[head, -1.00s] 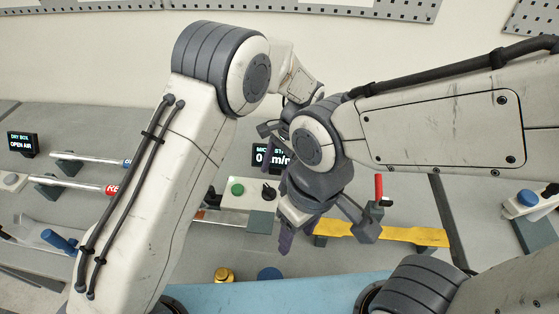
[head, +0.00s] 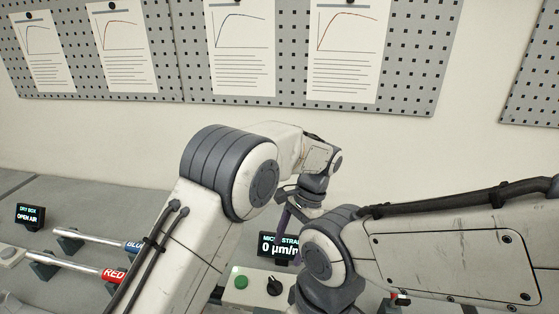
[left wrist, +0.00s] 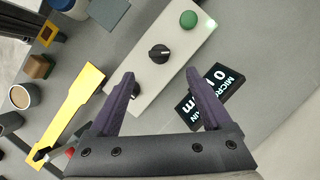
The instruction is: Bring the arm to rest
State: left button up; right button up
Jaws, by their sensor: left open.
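My left arm comes in from the left in the head view and reaches to the middle. Its gripper (head: 288,222) is partly hidden there behind my own arm links. In the left wrist view my left gripper (left wrist: 160,88) is open, with its two purple fingers apart and nothing between them. It hangs above a pale control panel (left wrist: 178,30) with a green button and a black knob. My right arm comes in from the right in the head view; its fingers are below the picture edge.
A micro-strain display (head: 270,246) stands behind the panel. A yellow dogbone strip (left wrist: 68,110) lies beside the panel in the wrist view. Blue-labelled and red-labelled rods (head: 85,268) lie on stands at the left, near the dry box display (head: 30,215). A pegboard with charts hangs behind.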

pick_arm(q)
jog(key=s+a+n+t+h, duration=0.1)
jog(key=s+a+n, duration=0.2)
jog(key=a, duration=0.4)
jog(key=s+a+n+t+h, duration=0.1)
jog(key=s+a+n, duration=0.3)
jog(key=a, duration=0.4)
jog(key=s+a+n+t+h, duration=0.1)
jog(key=s+a+n+t, duration=0.2)
jog(key=a, duration=0.4)
jog(key=shift+s+a+n+h, duration=0.25)
jog(key=shift+s+n+h, duration=0.05)
jog(key=shift+s+n, duration=0.35)
jog(key=s+d+r+m+g, duration=0.1)
jog(key=s+d+r+m, duration=0.1)
jog(key=s+d, duration=0.4)
jog(key=s+d+r+m+g+h, duration=0.1)
jog(key=s+d+r+m, duration=0.2)
jog(key=s+d+m, duration=0.2)
jog(key=s+d, duration=0.2)
jog(key=shift+s+d+r+g, duration=0.25)
jog(key=shift+d+r+g, duration=0.05)
jog(key=shift+d+r, duration=0.1)
jog(key=shift+c, duration=0.3)
